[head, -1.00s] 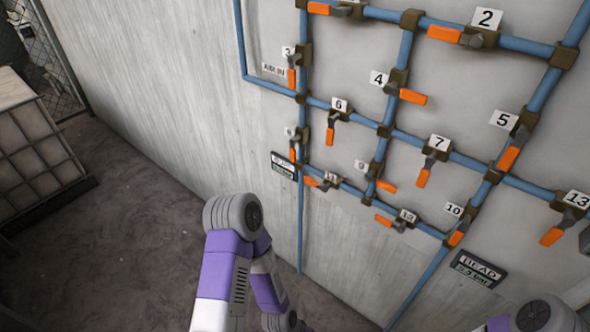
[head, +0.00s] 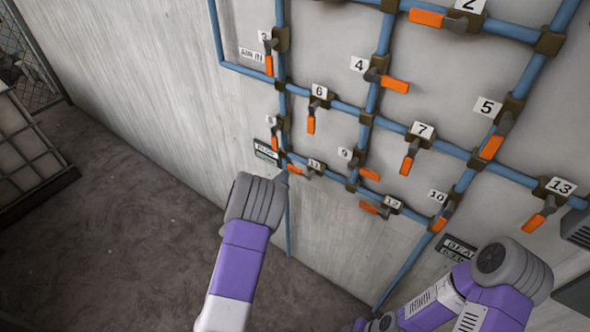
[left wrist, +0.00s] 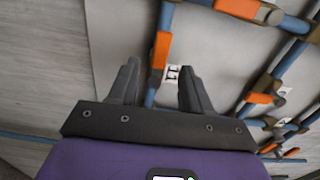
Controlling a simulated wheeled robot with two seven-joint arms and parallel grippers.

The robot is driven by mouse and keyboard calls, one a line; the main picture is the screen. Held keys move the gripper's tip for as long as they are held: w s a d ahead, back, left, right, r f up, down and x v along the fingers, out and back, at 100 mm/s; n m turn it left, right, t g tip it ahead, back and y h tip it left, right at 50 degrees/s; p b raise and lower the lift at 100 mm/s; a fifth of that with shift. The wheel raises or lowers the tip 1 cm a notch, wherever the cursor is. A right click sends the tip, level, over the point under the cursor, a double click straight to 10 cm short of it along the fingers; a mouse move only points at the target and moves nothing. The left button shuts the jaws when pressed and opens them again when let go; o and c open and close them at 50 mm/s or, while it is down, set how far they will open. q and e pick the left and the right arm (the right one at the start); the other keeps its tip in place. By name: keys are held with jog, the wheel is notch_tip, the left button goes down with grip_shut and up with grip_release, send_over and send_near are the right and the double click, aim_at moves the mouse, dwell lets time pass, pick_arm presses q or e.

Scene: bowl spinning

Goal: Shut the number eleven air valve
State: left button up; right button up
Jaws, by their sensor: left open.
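The number eleven valve (head: 314,167) sits on the lowest sloping blue pipe in the head view. Its orange handle (head: 295,169) points left, roughly along that pipe. In the left wrist view its white label (left wrist: 171,74) shows between my fingers, with an orange handle (left wrist: 161,52) just beside it. My left gripper (left wrist: 159,67) is open and empty, facing the wall. The gap to the handle is hard to judge, and no contact is clear. In the head view my left arm's bulky joint hides most of that gripper. My right gripper is out of view.
Valves six (head: 320,92), eight (head: 271,122), nine (head: 346,154) and twelve (head: 394,203) surround it closely on blue pipes. A dark sign (head: 265,151) is at its left. The floor (head: 110,230) at the left is clear near the wall.

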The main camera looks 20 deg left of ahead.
aim_at(294, 171)
pick_arm(q)
jog(key=x, duration=0.7)
jog(key=shift+w+b, duration=0.15)
jog(key=shift+b, duration=0.25)
grip_shut()
